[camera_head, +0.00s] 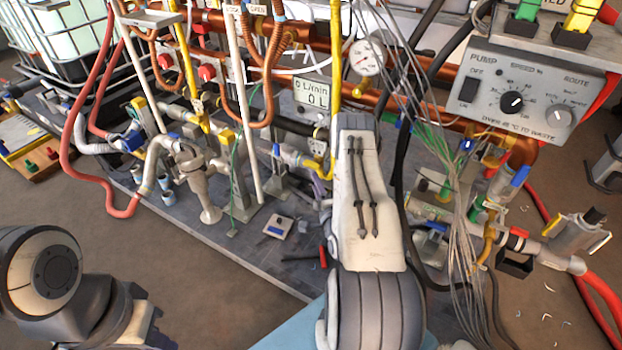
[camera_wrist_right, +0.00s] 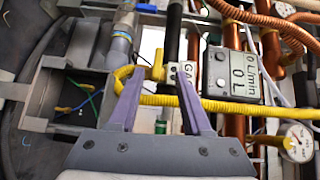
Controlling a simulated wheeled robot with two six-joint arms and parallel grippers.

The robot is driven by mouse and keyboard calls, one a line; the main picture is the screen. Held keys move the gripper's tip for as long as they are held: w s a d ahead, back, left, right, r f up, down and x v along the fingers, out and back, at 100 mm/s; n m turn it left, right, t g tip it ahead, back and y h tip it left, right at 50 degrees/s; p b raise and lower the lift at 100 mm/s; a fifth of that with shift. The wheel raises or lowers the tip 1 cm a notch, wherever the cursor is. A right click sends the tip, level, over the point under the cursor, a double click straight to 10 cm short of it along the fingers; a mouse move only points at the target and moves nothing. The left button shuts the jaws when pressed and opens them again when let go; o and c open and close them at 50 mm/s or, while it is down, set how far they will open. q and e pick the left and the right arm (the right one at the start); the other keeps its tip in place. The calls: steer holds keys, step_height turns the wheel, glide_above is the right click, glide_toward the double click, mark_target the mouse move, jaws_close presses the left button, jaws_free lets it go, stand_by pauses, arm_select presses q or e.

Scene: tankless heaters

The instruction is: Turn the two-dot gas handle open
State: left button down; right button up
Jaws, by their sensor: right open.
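In the right wrist view a yellow handle (camera_wrist_right: 157,66) stands upright just beyond my right gripper (camera_wrist_right: 158,82), between its two purple fingertips as seen from here. The gripper is open, and I cannot tell whether a finger touches the handle. A white tag (camera_wrist_right: 184,74) starting "GA" is beside the handle, partly covered by the right finger; I cannot make out its dots. A yellow hose (camera_wrist_right: 240,106) crosses behind the fingers. In the head view my right arm covers most of this area. My left arm shows at the lower left, with its gripper out of the picture.
A flow display (camera_head: 312,94) reading 0 L and a round gauge (camera_head: 367,57) are close to my right arm. Loose grey wires (camera_head: 455,225) hang right of it. The pump control box (camera_head: 530,90) is at the upper right. Copper pipes run behind. Bare floor is at front left.

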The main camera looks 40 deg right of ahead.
mark_target(313, 168)
steer(key=shift+m+h, duration=0.3)
steer(key=shift+m, duration=0.1)
steer(key=b+x, duration=0.1)
steer(key=x, duration=0.2)
steer(key=b+x, duration=0.1)
steer(key=x, duration=0.5)
steer(key=shift+w+d+f+b, duration=0.1)
steer(key=shift+d+f+b, duration=0.15)
steer(key=shift+d+b, duration=0.25)
